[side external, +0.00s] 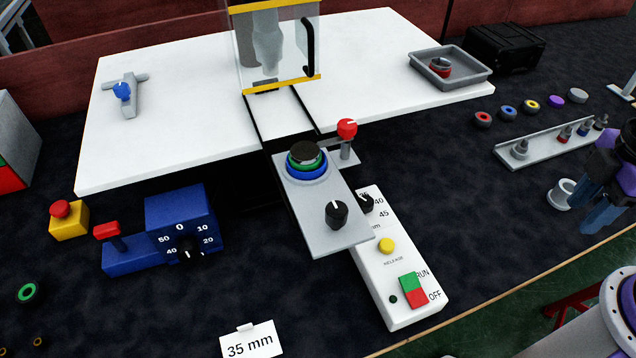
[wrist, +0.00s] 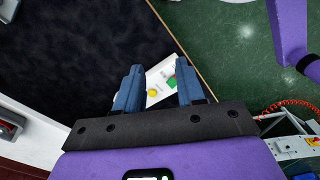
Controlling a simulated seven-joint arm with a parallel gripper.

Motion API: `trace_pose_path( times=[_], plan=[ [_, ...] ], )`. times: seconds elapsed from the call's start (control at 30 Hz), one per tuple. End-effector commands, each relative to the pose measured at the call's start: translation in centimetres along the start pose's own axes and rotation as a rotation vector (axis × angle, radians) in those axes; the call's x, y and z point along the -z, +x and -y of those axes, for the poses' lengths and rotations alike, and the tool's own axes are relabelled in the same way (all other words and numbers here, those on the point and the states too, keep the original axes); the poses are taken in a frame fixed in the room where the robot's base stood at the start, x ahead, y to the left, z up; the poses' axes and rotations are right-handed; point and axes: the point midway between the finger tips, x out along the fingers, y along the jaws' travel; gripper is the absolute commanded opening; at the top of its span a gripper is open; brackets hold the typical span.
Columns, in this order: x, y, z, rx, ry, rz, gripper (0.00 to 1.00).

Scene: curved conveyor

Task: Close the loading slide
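The loading slide (side external: 325,225) is a grey plate pulled out toward the front from the white machine table. It carries a black knob (side external: 336,213) near its front end. A stack of blue and green rings with a dark top (side external: 306,158) sits on its rear part. My gripper (side external: 594,208) is far to the right of the slide, near the table's front edge, apart from it. In the wrist view my gripper (wrist: 158,68) is open, its two blue fingers apart with nothing held between them. The slide is not clearly visible in the wrist view.
A white control box (side external: 400,265) with a yellow button stands beside and partly under the slide's front. A red knob on a post (side external: 347,130) stands right of the slide. A clear guard (side external: 275,45) stands behind. A grey rail with pegs (side external: 550,142) lies near my gripper.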

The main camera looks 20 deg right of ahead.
Motion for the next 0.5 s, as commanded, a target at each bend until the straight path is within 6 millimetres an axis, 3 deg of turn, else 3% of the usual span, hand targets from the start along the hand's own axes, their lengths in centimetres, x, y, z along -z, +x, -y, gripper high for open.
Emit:
trace_pose_path(
  times=[0.03, 0.1, 0.17, 0.27, 0.5],
  plan=[
    [0.5, -0.1, -0.1, -0.007, -0.002, -0.004, 0.21],
    [1.9, -0.3, -0.5, -0.03, -0.008, -0.016, 0.0],
    [3.9, -0.5, -1.1, -0.062, -0.016, -0.034, 0.0],
    [8.8, -1.0, -2.1, -0.135, -0.035, -0.085, 0.0],
    [22.7, -1.7, -3.0, -0.304, -0.094, -0.261, 0.0]
  ],
)
